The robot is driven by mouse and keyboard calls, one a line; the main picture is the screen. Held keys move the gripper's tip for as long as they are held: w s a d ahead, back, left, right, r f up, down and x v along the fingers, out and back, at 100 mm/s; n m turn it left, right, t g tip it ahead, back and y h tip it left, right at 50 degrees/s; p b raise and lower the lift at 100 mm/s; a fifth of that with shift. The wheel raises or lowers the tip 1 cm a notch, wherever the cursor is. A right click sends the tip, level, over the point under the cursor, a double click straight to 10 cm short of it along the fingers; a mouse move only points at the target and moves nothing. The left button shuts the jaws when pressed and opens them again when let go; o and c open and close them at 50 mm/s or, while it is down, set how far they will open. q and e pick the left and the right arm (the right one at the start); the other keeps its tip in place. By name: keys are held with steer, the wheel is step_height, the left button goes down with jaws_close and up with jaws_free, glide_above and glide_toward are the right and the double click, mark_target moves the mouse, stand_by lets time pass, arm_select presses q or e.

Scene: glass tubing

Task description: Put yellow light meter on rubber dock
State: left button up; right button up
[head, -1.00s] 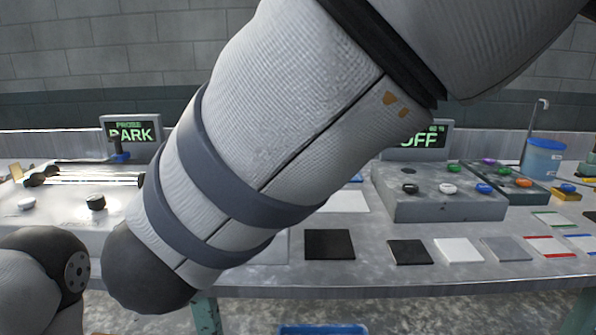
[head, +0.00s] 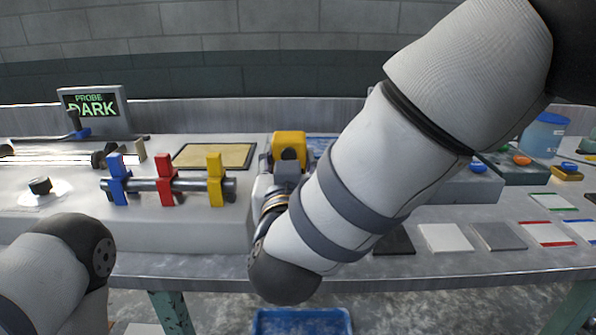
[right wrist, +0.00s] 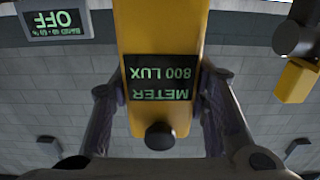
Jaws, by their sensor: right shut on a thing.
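The yellow light meter (head: 289,146) stands up in my right gripper (head: 282,176), near the right end of the pale bench unit in the head view. In the right wrist view, the yellow meter (right wrist: 160,30) sits between the two fingers of the gripper (right wrist: 160,85). Its screen appears upside down and reads 800 LUX. A tan pad with a dark rim (head: 214,156) lies on the unit, left of the meter. I cannot tell for certain whether this pad is the rubber dock. My left gripper is out of view; only part of the left arm shows.
Blue, red and yellow clamps (head: 166,181) on a horizontal rod stand in front of the pad. A screen (head: 95,109) reads PROBE DARK. Sample squares (head: 446,237) lie at the right. A blue bin (head: 302,322) is below the bench. My right arm hides the middle.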

steer(key=shift+w+d+f, duration=0.2)
steer(key=shift+d+f, duration=0.1)
steer(key=shift+f, duration=0.15)
steer(key=shift+w+d+f, duration=0.2)
steer(key=shift+d+f, duration=0.05)
steer(key=shift+f, duration=0.15)
step_height(320, 180, down, 4)
steer(key=shift+w+d+r+b, duration=0.15)
steer(key=shift+b, duration=0.3)
steer(key=shift+r, duration=0.25)
steer(key=o, duration=1.3)
steer(key=shift+f, duration=0.2)
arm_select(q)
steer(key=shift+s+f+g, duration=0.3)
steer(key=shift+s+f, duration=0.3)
